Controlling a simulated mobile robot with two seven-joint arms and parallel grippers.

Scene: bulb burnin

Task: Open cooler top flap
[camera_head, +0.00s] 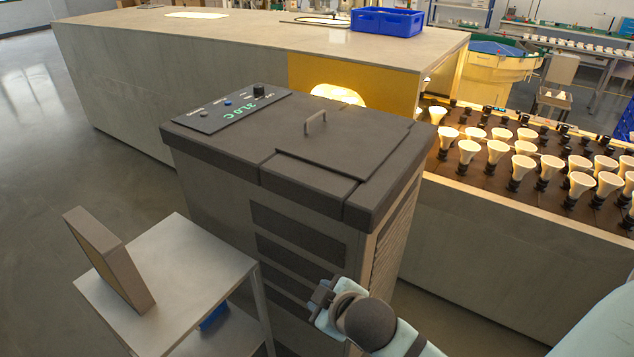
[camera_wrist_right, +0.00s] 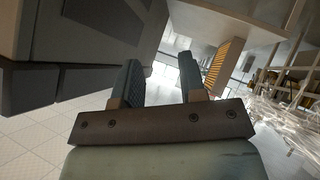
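The cooler (camera_head: 285,180) is a tall grey cabinet with a dark top in the middle of the head view. Its top flap (camera_head: 345,142) lies flat and closed, with a small grey handle (camera_head: 315,121) standing up from it. A panel with a green display (camera_head: 232,108) sits left of the flap. My right gripper (camera_head: 322,290) is low in front of the cooler's right front side, below the top's edge. In the right wrist view its two fingers (camera_wrist_right: 163,85) stand apart with nothing between them. The dark cooler body (camera_wrist_right: 80,50) fills that view's upper left. My left gripper is out of view.
A small grey side table (camera_head: 185,275) with a tilted framed panel (camera_head: 108,260) stands at the front left. A long counter (camera_head: 220,40) with a blue crate (camera_head: 387,21) runs behind the cooler. A rack of bulbs (camera_head: 525,155) is at the right. Floor at far left is clear.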

